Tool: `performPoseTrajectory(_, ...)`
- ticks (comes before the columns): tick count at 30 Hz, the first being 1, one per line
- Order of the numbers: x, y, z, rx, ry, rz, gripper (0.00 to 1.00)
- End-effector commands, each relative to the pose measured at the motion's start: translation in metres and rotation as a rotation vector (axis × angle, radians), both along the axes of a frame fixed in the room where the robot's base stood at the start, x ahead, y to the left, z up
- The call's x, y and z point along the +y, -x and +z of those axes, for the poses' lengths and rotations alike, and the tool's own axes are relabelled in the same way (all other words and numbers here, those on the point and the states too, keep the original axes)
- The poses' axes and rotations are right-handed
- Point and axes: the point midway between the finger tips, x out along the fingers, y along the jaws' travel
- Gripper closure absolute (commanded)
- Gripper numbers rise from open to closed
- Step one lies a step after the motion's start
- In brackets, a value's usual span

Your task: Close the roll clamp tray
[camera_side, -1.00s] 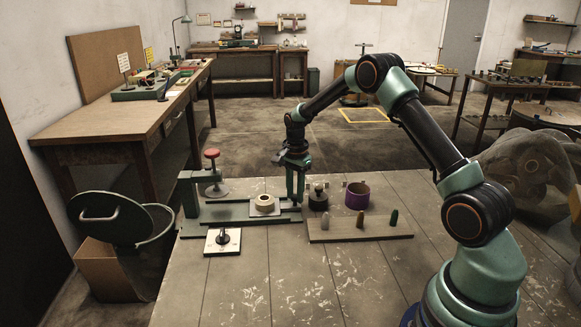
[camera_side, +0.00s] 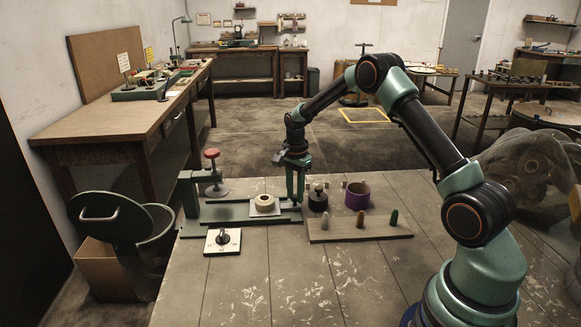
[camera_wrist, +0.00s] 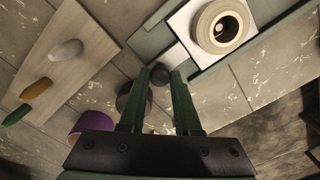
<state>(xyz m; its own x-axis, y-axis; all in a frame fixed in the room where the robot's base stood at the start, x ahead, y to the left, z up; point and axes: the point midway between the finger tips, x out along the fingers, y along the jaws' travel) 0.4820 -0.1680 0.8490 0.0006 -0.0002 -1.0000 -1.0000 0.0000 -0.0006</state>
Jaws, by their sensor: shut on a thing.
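The roll clamp tray (camera_side: 264,213) is a pale plate on a dark green slide, left of my gripper. A cream tape roll (camera_side: 264,203) lies flat on it. The tray (camera_wrist: 181,25) and roll (camera_wrist: 222,27) also show in the wrist view. The green clamp frame (camera_side: 188,196), with a red-topped screw (camera_side: 212,156), stands at the tray's left. My gripper (camera_side: 295,201) points down at the tray's right end. In the wrist view my gripper (camera_wrist: 160,74) is shut on a dark round knob (camera_wrist: 159,76) there.
A dark pot (camera_side: 318,199) and a purple cup (camera_side: 357,196) stand right of my gripper. A wooden board (camera_side: 345,232) with three upright pegs lies in front of them. A white plate with a black dial (camera_side: 222,241) sits at front left. The front bench top is clear.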

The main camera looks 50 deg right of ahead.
Motion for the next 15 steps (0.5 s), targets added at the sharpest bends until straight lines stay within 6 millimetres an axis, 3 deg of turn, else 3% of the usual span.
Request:
performPoseTrajectory(5,0.01,-0.01,0.001,0.003,-0.001,0.003,1.0)
performPoseTrajectory(15,0.057,-0.059,0.001,-0.002,0.0,0.004,1.0)
